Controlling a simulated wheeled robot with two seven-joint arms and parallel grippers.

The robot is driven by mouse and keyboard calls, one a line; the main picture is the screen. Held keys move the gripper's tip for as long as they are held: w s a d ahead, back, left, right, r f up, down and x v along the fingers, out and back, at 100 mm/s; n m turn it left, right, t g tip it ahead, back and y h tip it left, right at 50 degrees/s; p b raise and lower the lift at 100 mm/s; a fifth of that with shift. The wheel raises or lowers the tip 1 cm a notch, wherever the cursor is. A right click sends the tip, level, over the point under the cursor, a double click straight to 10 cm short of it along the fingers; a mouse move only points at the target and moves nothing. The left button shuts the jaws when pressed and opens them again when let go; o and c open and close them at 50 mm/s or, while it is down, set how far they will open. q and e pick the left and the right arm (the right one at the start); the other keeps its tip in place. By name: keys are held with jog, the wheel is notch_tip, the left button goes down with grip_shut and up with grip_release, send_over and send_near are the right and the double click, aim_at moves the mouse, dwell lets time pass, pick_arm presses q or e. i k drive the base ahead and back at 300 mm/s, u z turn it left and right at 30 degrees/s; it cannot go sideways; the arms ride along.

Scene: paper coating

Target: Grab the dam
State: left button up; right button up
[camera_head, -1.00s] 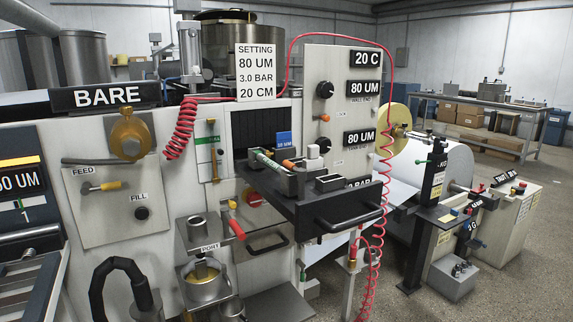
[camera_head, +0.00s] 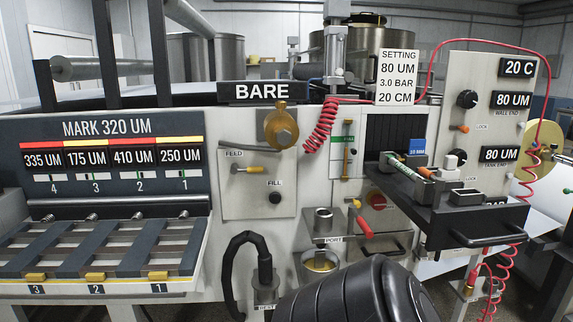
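No part in view is labelled as the dam, and I cannot tell which one it is. A dark pull-out drawer (camera_head: 446,212) with a bar handle stands out from the machine at the right, with small tools and blocks on it. A port (camera_head: 323,222) with a metal cup sits at lower centre, with a red-handled lever (camera_head: 364,228) beside it. A black bent hose (camera_head: 238,262) stands left of the port. Neither gripper shows. A black ribbed part, likely my own arm, covers the bottom centre.
A slatted rack (camera_head: 100,246) with yellow-tabbed, numbered lanes juts out at the left, under a MARK 320 UM panel (camera_head: 110,150). A red coiled hose (camera_head: 322,128) hangs by the SETTING sign (camera_head: 397,78). A looping red hose crosses the right side.

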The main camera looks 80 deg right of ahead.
aim_at(450, 172)
jog(key=u, duration=0.6)
jog(key=k, duration=2.1)
jog(key=z, duration=0.35)
